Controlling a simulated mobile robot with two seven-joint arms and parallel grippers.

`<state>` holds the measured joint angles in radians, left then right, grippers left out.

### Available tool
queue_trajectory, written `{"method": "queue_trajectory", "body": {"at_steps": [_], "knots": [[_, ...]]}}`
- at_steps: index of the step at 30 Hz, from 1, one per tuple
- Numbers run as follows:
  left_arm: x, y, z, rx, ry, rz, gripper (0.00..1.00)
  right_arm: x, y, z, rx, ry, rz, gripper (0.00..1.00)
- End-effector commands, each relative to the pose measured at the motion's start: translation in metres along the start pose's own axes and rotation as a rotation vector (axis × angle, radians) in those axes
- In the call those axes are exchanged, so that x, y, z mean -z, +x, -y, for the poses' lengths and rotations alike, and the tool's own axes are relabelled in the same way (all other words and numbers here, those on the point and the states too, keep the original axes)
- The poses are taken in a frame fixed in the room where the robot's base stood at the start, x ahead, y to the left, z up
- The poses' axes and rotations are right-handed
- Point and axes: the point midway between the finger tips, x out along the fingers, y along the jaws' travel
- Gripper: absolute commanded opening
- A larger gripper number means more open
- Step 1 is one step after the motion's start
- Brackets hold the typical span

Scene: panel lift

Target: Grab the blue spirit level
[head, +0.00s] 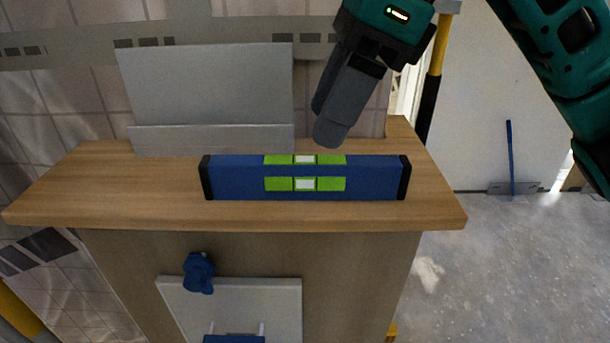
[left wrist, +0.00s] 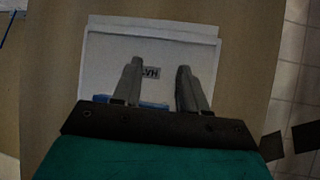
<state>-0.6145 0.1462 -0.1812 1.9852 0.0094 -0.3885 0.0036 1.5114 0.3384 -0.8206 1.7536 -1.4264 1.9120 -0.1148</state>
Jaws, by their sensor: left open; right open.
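The blue spirit level (head: 236,180) lies lengthwise across the wooden top, with black end caps and green vials near its middle. My right gripper (head: 328,125) comes down from the upper right, its grey fingertips above and behind the level, just right of the vials. It looks empty and apart from the level. My left gripper (left wrist: 158,72) shows only in the left wrist view. It is open, with two grey fingers over a white panel and nothing visible between them except the panel's dark label. The level does not show clearly in that view.
The wooden counter (head: 105,205) has bare room left of the level. A grey metal sheet (head: 210,90) stands behind it. Below, a white panel (head: 245,300) with a blue knob (head: 198,272) is against the cabinet front. Open concrete floor (head: 510,270) lies right.

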Motion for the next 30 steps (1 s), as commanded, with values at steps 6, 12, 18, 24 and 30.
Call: {"method": "queue_trajectory", "body": {"at_steps": [6,12,18,24,30], "knots": [[0.002,0.001,-0.002,-0.004,-0.001,-0.004,0.43,0.0,0.025,-0.001,-0.002,-0.001,0.002,0.55],[0.004,0.001,-0.002,-0.005,-0.001,-0.01,0.43,0.002,0.047,-0.003,-0.005,-0.001,0.002,0.55],[0.003,0.002,-0.003,-0.006,-0.001,-0.007,0.43,0.003,0.073,-0.004,-0.003,-0.001,0.003,0.55],[0.003,0.002,-0.003,-0.007,-0.002,-0.005,0.43,0.002,0.079,-0.004,-0.002,-0.001,0.003,0.55],[0.003,0.002,-0.003,-0.007,-0.001,-0.006,0.43,0.003,0.078,-0.004,-0.002,0.0,0.003,0.47]]}}
